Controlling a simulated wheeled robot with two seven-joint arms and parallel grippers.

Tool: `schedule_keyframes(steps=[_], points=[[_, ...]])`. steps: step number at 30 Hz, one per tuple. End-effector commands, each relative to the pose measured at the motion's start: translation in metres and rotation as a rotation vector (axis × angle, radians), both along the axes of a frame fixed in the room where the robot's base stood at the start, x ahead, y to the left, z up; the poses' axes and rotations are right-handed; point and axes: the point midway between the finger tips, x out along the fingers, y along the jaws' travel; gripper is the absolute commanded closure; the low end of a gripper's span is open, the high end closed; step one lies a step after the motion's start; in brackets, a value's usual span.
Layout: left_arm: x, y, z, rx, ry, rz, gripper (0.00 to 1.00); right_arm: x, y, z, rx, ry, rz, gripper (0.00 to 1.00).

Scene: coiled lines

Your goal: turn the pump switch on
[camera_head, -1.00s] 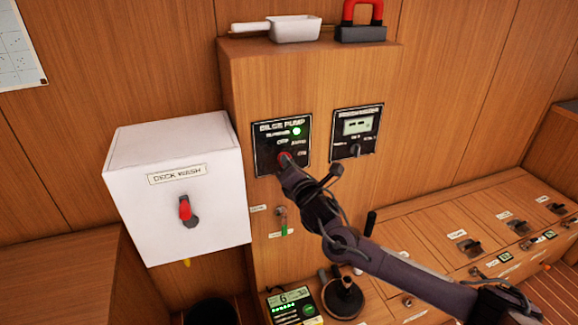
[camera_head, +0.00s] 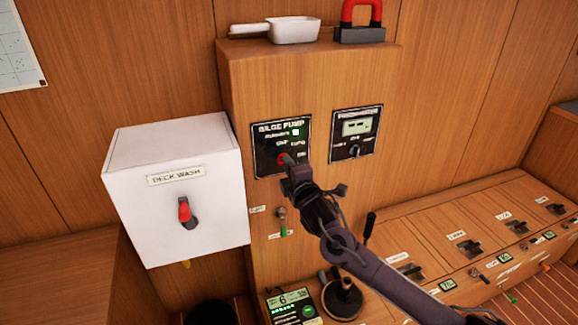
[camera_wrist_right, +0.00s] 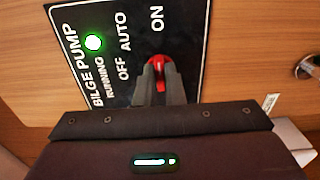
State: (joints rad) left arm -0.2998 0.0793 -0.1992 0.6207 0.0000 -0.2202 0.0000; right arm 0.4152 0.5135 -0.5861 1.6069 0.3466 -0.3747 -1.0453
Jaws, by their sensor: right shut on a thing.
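The black bilge pump panel (camera_head: 264,140) is on the front of the wooden cabinet. In the right wrist view the panel (camera_wrist_right: 85,25) carries the words OFF, AUTO and ON. Its red switch knob (camera_wrist_right: 158,66) is between the fingertips of my right gripper (camera_wrist_right: 158,84), which is shut on it. The knob's visible end faces the ON label. The fingers hide the rest of it. In the head view my right gripper (camera_head: 288,166) reaches the panel from the lower right. The green running lamp (camera_head: 296,132) is lit. My left gripper is not in view.
A white deck wash box (camera_head: 150,225) with a red-handled switch stands left of the panel. A second panel with a display (camera_head: 356,133) is to its right. Small valves (camera_head: 281,213) are below. A white scoop (camera_head: 293,30) lies on the cabinet top.

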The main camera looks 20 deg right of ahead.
Motion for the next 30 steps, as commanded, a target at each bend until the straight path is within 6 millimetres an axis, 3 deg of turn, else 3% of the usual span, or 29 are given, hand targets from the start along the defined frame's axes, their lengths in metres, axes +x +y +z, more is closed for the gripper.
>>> schedule_keyframes(steps=[18,19,23,30], points=[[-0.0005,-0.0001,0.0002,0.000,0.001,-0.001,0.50,-0.0001,-0.0005,-0.0011,0.041,0.003,-0.001,1.00],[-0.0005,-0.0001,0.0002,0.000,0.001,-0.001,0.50,-0.0001,-0.0004,-0.0011,0.041,0.003,-0.001,0.88],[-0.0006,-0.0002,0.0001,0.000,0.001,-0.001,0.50,-0.0001,-0.0003,-0.0010,0.041,0.002,-0.001,0.71],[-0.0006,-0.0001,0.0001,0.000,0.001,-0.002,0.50,-0.0001,-0.0002,-0.0006,0.040,0.002,0.000,0.69]])
